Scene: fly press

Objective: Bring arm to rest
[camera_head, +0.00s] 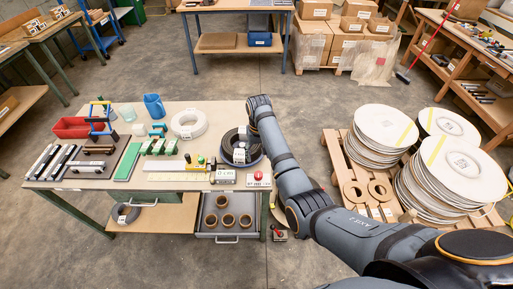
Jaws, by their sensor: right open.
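My right arm comes in from the lower right and reaches up the picture to the right edge of the worktable (215,115). My right gripper (257,106) is at the far end of this arm, beside the stack of dark rings (240,145). It is open, and I see nothing held in it. Its fingers are small and partly hidden by the wrist. My left arm and left gripper do not show.
The table holds a red bin (78,127), a blue jug (154,106), a white roll (189,124) and several tools. An open drawer (228,215) holds brown rings. A pallet (350,180) with stacks of white discs (385,128) stands right.

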